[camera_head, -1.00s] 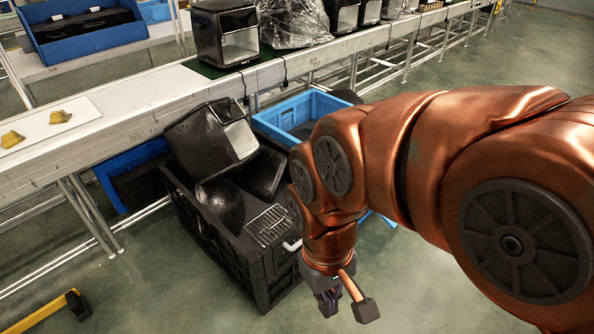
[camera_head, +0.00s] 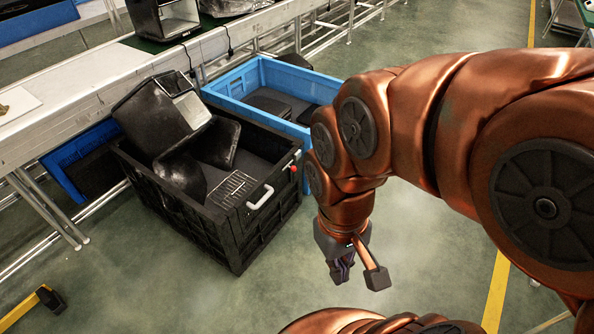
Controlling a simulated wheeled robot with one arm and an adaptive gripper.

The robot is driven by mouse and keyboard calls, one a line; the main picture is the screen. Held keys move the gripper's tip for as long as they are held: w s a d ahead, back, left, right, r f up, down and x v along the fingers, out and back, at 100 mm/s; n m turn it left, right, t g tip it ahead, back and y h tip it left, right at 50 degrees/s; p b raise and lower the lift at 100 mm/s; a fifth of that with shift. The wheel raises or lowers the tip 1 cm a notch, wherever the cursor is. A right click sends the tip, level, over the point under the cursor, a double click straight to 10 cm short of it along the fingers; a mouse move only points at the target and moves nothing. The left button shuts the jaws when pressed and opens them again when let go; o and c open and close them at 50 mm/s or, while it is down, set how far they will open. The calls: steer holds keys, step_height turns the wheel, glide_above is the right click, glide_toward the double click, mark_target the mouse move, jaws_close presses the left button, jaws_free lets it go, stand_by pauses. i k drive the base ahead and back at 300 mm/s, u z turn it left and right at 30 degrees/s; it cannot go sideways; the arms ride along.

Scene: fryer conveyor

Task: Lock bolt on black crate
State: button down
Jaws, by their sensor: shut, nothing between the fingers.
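The black crate (camera_head: 222,246) stands on the floor left of centre, filled with black fryer parts and a wire rack. A white handle-like part (camera_head: 260,197) sits at its right side near the top edge. A small red piece (camera_head: 293,168) shows near the crate's right corner; I cannot tell whether it belongs to the bolt. My gripper (camera_head: 342,270) hangs to the right of the crate, pointing down, apart from it and over the floor. It is shut and empty.
A blue crate (camera_head: 225,88) stands behind the black crate, close against it. The conveyor (camera_head: 75,112) runs along the left and back. A yellow bar with a black end (camera_head: 30,305) lies at lower left. The floor in front of the black crate is clear.

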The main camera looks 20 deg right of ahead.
mark_target(292, 168)
steer(key=z, duration=0.45)
steer(key=i, duration=0.5)
steer(key=z, duration=0.55)
steer(key=k, duration=1.35)
steer(key=z, duration=0.3)
steer(key=i, duration=0.35)
steer(key=u, duration=1.2)
steer(key=i, duration=1.1)
steer(key=u, duration=0.15)
